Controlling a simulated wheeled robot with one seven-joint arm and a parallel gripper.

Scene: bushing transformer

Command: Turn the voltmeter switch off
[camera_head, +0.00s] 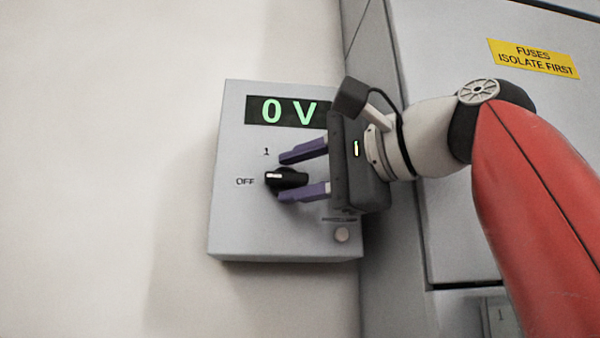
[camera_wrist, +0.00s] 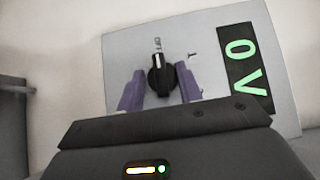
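The voltmeter box (camera_head: 232,215) is a light grey panel on the wall, with a green display (camera_head: 289,111) reading "0 V". Its black rotary switch (camera_head: 287,179) has a white mark that points left to "OFF"; a "1" label sits above it. My gripper (camera_head: 282,178) is open, with one purple finger above the knob and one below it in the head view. In the wrist view the knob (camera_wrist: 161,76) shows between and just beyond the two fingertips (camera_wrist: 160,82), with a visible gap on each side. Whether a finger touches the knob I cannot tell.
A grey cabinet (camera_head: 440,60) with a yellow "FUSES ISOLATE FIRST" label (camera_head: 533,58) stands to the right. The wall left of the box is bare and clear.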

